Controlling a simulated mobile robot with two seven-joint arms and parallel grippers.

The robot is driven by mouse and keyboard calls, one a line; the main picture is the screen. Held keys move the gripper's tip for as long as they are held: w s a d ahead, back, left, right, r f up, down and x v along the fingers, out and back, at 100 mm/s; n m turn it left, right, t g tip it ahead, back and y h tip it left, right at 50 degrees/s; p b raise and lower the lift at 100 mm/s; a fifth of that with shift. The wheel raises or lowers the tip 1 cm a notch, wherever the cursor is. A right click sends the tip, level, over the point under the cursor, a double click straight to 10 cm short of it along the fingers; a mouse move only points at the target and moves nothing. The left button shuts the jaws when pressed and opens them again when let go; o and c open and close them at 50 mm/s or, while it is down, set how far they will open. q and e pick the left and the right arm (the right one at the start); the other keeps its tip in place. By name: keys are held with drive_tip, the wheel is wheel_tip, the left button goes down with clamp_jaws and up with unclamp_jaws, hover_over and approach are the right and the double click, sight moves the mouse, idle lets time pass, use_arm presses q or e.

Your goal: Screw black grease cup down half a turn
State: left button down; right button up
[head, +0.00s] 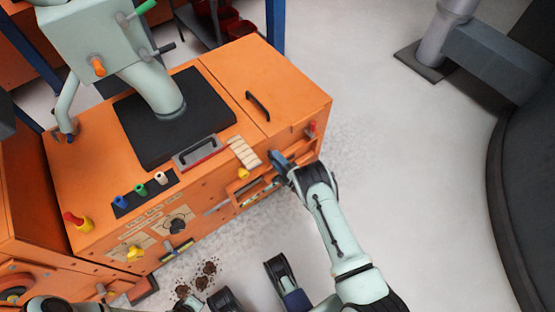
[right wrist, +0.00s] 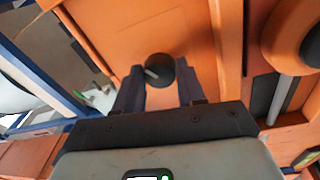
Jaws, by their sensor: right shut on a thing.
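The black grease cup (right wrist: 160,70) is a dark round knob with a small light pin across its face, set against an orange panel in the right wrist view. My right gripper (right wrist: 160,88) has one finger on each side of it and is shut on it. In the head view my right gripper (head: 279,160) reaches the front right edge of the orange machine (head: 265,85); its arm hides the cup there. My left gripper cannot be made out; only dark and pale parts of my own body show at the bottom edge.
A red knob (head: 312,127) and a yellow knob (head: 243,174) stand near my right gripper. An orange post edge (right wrist: 228,50) and a large orange round part (right wrist: 292,35) lie to the right in the wrist view. Grey floor (head: 400,150) right of the machine is clear.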

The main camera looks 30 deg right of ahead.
drive_tip(key=m, duration=0.7)
drive_tip(key=shift+a+h, duration=0.1)
drive_tip(key=shift+h, duration=0.2)
drive_tip(key=m+h, duration=0.1)
drive_tip(key=m, duration=0.6)
drive_tip(key=shift+a, duration=0.1)
drive_tip(key=m, duration=0.7)
drive_tip(key=shift+h, duration=0.3)
use_arm(q)
drive_tip(key=shift+s+f, duration=0.15)
drive_tip(key=shift+s, duration=0.05)
use_arm(e)
drive_tip(key=m, duration=0.5)
drive_tip(key=shift+a+r+g, duration=0.1)
drive_tip(key=shift+g, duration=0.2)
drive_tip(key=shift+m, duration=0.3)
drive_tip(key=o, duration=1.1)
drive_tip(key=shift+c, duration=0.2)
